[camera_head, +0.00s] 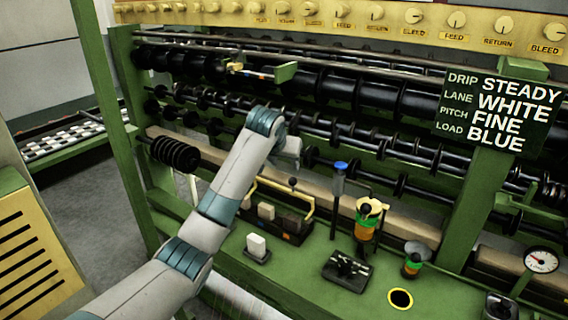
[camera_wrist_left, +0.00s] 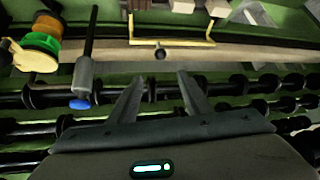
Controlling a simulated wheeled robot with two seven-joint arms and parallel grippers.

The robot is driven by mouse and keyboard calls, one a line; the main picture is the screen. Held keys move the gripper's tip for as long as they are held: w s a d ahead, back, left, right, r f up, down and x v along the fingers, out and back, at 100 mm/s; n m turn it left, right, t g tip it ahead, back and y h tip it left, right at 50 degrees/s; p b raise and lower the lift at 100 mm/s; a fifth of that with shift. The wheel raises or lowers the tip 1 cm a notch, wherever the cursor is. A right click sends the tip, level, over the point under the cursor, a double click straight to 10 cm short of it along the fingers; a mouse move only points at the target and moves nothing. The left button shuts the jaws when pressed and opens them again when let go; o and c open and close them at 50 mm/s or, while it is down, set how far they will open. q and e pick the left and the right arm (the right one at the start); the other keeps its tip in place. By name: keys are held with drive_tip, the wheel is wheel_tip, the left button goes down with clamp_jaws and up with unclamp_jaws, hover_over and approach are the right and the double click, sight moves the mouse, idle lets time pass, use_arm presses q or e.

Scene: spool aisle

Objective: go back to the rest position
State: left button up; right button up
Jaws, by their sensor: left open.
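My left arm comes in from the lower left in the head view and bends at a raised joint. Its left gripper (camera_head: 291,152) is above the green bench, in front of the black rollers, with its fingers hard to make out. In the left wrist view the two fingers of the left gripper (camera_wrist_left: 160,92) are spread apart with nothing between them. A small dark ball (camera_wrist_left: 160,54) and a yellow handle (camera_wrist_left: 185,43) show beyond the fingertips, apart from them. My right gripper is in neither view.
The green bench holds a dark tray (camera_head: 291,228) with blocks, a white block (camera_head: 256,245), a blue-capped post (camera_head: 339,195), a spool stack (camera_head: 367,222), and a black holder (camera_head: 346,270). A sign (camera_head: 497,112) hangs at right. Grey floor (camera_head: 75,195) is clear at left.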

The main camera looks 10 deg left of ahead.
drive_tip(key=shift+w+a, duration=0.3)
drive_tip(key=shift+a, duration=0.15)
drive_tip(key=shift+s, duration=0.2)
